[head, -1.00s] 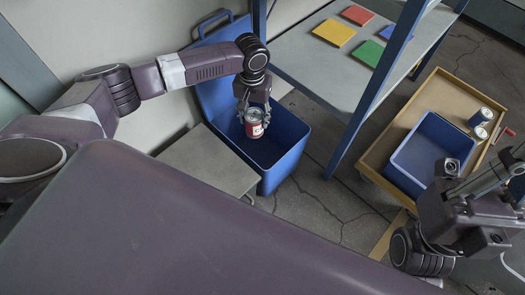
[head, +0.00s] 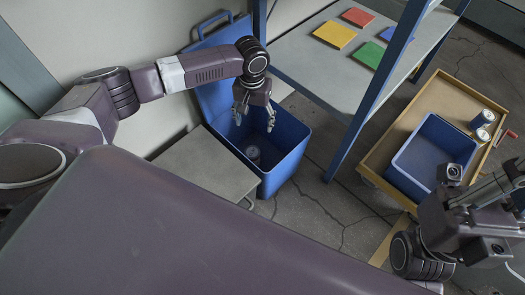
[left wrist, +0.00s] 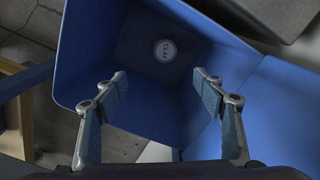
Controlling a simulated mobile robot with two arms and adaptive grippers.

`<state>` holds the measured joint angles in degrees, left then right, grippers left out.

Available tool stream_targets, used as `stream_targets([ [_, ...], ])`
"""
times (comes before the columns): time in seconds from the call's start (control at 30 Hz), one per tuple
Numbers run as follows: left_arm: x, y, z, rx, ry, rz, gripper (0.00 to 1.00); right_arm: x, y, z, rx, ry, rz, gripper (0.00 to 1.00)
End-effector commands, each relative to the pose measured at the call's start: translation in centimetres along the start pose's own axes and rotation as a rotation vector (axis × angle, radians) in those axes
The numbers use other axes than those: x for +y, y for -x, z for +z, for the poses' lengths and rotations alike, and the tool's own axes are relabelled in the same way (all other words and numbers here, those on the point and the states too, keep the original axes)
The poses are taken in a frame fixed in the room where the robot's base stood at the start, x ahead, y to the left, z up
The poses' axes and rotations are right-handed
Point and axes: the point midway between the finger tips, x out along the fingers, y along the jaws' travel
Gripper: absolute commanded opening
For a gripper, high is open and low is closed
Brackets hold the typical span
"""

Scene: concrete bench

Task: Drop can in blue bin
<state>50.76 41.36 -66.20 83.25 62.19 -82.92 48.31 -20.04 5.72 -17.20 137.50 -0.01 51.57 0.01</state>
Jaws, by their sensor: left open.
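The blue bin (head: 285,168) stands on the floor with its lid raised against the wall. It also fills much of the left wrist view (left wrist: 88,45). The can (head: 252,153) lies at the bottom of the bin; in the left wrist view its round end (left wrist: 165,50) faces up. My left gripper (head: 254,123) is open and empty over the bin's mouth, its fingers (left wrist: 160,82) apart and clear of the can. My right gripper (head: 490,195) is at the right edge of the head view, near the trolley; its finger opening is unclear.
A wooden trolley (head: 420,120) at the right carries a blue crate (head: 405,172) and two cans (head: 482,118). A shelf unit (head: 310,75) with coloured tiles (head: 335,34) stands behind the bin. A grey low platform (head: 205,165) is left of the bin.

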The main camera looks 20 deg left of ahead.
Motion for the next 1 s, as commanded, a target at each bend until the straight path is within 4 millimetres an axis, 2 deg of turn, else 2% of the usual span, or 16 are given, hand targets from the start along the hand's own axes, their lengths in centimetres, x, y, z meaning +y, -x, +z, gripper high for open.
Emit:
stream_targets([
  [0.17,0.1,1.5,-0.1,0.003,0.0,0.003,0.64,0.0,0.0,0.0,0.0,0.0,0.0,0.0],
  [0.6,0.0,10.2,-0.1,0.005,0.0,0.003,0.64,0.0,0.0,0.0,0.0,0.0,0.0,0.0],
  [0.8,0.0,11.9,-0.1,0.003,0.0,0.001,0.64,0.0,0.0,0.0,0.0,0.0,0.0,0.0],
  [1.0,0.0,12.1,-0.1,0.002,0.001,0.001,0.64,0.0,0.0,0.0,0.0,0.0,0.0,0.0],
])
